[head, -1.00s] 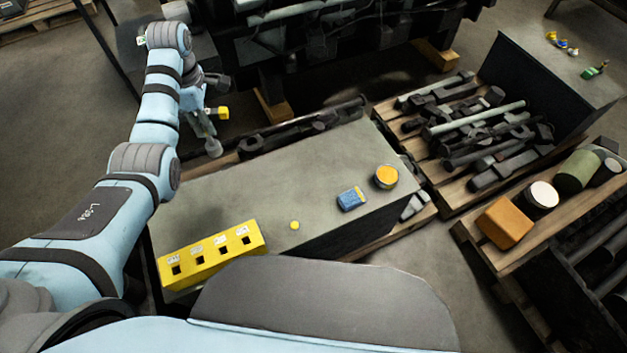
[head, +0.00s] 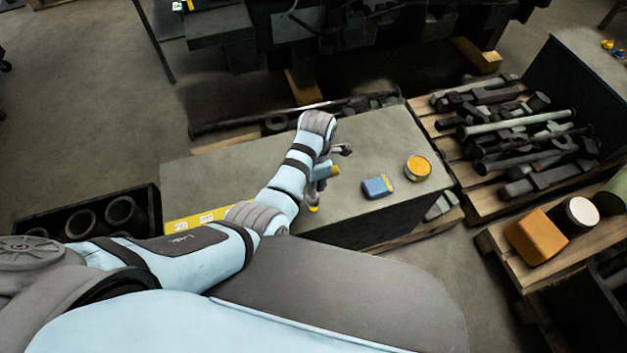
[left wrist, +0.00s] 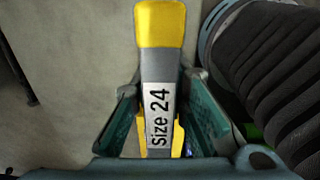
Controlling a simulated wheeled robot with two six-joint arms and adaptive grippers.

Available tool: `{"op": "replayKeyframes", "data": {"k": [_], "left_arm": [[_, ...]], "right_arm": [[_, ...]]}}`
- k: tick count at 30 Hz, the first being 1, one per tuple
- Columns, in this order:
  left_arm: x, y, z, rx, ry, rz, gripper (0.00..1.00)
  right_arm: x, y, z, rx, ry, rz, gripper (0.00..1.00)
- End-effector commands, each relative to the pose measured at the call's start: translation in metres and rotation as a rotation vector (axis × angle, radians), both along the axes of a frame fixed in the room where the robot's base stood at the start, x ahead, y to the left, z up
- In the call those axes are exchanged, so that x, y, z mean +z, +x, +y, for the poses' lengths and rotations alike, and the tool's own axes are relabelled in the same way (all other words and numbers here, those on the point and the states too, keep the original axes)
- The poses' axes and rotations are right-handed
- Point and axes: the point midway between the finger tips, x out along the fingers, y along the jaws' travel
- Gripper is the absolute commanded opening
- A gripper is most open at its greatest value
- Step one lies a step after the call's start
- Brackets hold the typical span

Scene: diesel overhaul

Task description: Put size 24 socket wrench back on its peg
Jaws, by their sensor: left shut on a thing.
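My left gripper (head: 321,179) is over the middle of the grey bench. It is shut on the size 24 socket wrench (left wrist: 158,62), which has a yellow end and a white "Size 24" label on its grey shank. In the left wrist view the wrench lies between the green-padded fingers of my left gripper (left wrist: 163,115). In the head view its yellow part (head: 329,170) shows beside the gripper. The yellow rack (head: 192,222) is on the bench's near left edge, largely hidden by my left arm. I see no separate peg. My right gripper is out of view.
On the grey bench (head: 215,178) a blue box (head: 377,187) and an orange-topped tin (head: 417,168) stand right of my gripper. A pallet of metal parts (head: 425,112) is beyond. A dark crate (head: 32,220) stands at left. The bench's far left top is clear.

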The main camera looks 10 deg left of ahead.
Motion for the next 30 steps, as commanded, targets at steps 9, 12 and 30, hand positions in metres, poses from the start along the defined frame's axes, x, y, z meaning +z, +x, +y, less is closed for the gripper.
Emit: {"op": "replayKeyframes", "data": {"k": [9,12,30], "left_arm": [[-0.0242,0.0007,0.0004,0.0,0.001,-0.001,0.0],[-0.0234,0.0007,0.0004,0.0,0.0,-0.001,0.0],[-0.0253,0.0024,-0.0009,-0.001,0.001,-0.001,0.0]], "right_arm": [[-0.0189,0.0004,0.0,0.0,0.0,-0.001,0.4],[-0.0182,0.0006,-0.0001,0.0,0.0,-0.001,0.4],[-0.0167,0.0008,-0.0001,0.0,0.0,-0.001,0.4]]}}
